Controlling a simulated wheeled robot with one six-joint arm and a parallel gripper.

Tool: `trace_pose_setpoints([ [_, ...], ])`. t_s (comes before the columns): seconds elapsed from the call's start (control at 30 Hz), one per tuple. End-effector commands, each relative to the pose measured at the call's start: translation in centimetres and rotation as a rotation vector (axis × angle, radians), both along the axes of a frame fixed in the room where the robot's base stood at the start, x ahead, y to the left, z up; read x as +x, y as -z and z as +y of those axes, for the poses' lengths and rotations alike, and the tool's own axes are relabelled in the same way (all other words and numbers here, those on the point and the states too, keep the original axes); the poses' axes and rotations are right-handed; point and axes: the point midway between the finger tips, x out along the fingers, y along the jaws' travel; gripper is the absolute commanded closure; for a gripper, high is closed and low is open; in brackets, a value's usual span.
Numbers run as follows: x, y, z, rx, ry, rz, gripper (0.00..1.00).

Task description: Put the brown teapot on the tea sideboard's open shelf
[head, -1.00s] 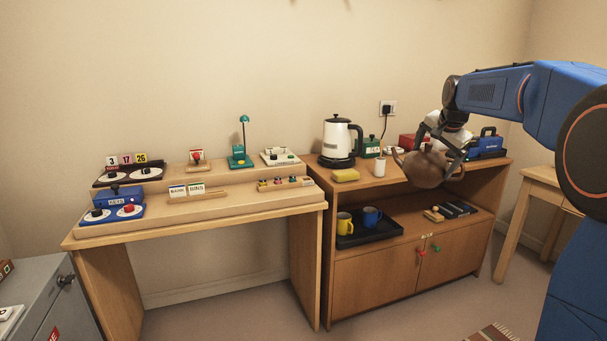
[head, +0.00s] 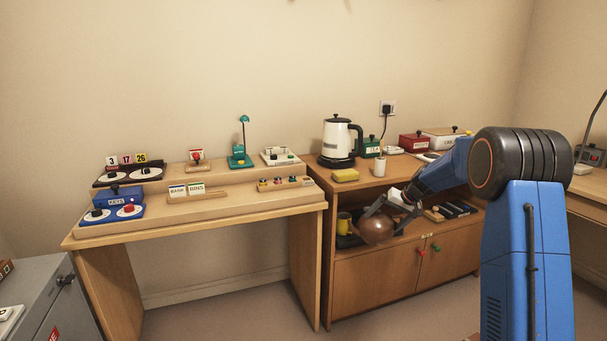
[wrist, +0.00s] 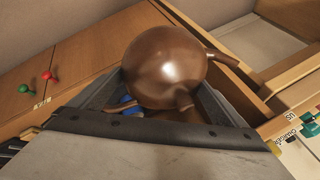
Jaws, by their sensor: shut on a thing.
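The brown teapot (head: 376,229) is round and glossy, held in my gripper (head: 388,208) in front of the sideboard's open shelf (head: 402,232). In the wrist view the teapot (wrist: 166,68) sits between the two grey fingers, with its spout pointing right. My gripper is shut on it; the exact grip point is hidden. The tea sideboard (head: 352,277) has the open shelf between its top and its two doors. I cannot tell whether the teapot touches the shelf.
On the shelf, a yellow mug (head: 344,223) stands on a dark tray (head: 347,242), partly behind the teapot. Dark boxes (head: 455,208) lie at the shelf's right. A kettle (head: 337,140), yellow sponge (head: 345,175) and white cup (head: 380,167) stand on top.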

Motion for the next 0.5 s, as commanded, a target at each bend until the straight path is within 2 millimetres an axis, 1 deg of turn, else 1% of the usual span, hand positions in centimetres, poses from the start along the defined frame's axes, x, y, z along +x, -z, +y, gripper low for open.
trace_pose_setpoints([
  [0.03, 0.4, 1.7, 0.4, 0.002, -0.030, 0.003, 0.47],
  [0.2, 1.4, 6.3, 1.5, 0.000, -0.131, 0.002, 0.47],
  [0.3, 1.7, 8.4, 2.0, 0.001, -0.173, 0.001, 0.47],
  [0.4, 1.9, 9.7, 2.3, 0.000, -0.201, -0.001, 0.47],
  [0.5, 2.0, 10.6, 2.4, 0.000, -0.218, -0.002, 0.47],
])
